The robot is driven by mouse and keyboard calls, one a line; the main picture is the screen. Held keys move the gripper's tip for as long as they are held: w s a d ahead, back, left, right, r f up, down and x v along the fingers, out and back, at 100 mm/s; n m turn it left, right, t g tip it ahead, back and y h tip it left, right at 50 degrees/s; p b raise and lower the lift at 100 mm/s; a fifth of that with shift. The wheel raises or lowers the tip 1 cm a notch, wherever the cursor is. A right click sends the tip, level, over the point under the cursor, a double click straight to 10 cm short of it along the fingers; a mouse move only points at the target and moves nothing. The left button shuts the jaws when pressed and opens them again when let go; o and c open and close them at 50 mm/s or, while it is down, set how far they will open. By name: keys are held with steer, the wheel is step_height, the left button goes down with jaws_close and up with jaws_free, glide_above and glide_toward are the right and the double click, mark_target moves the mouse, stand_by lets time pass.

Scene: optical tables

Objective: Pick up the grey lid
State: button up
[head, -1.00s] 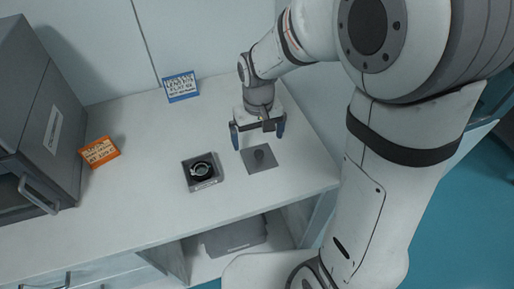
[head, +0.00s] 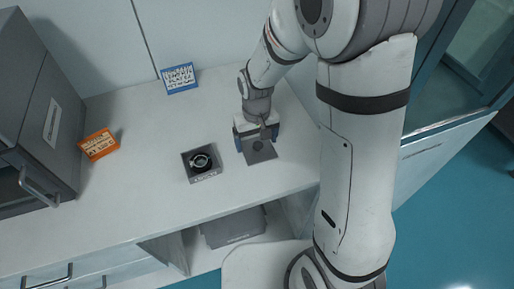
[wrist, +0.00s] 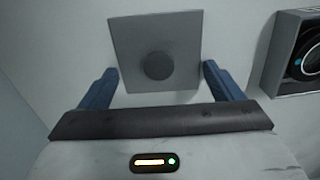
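The grey lid (head: 267,155) is a flat square plate with a round dark knob. It lies on the white counter near its right end. In the wrist view the lid (wrist: 125,40) is whole, with its knob near the middle. My gripper (head: 257,143) is low over the lid in the head view and hides its back part. In the wrist view my gripper (wrist: 161,69) is open, its blue fingers apart on either side of the knob. Nothing is between them in a grip. Whether the fingertips touch the lid, I cannot tell.
A small open grey box (head: 204,179) with a round black lens part stands left of the lid; it also shows in the wrist view (wrist: 268,80). A blue sign (head: 180,78), an orange sign (head: 99,145) and a grey cabinet (head: 40,120) stand further off. The counter's front is clear.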

steer(key=c, duration=0.6)
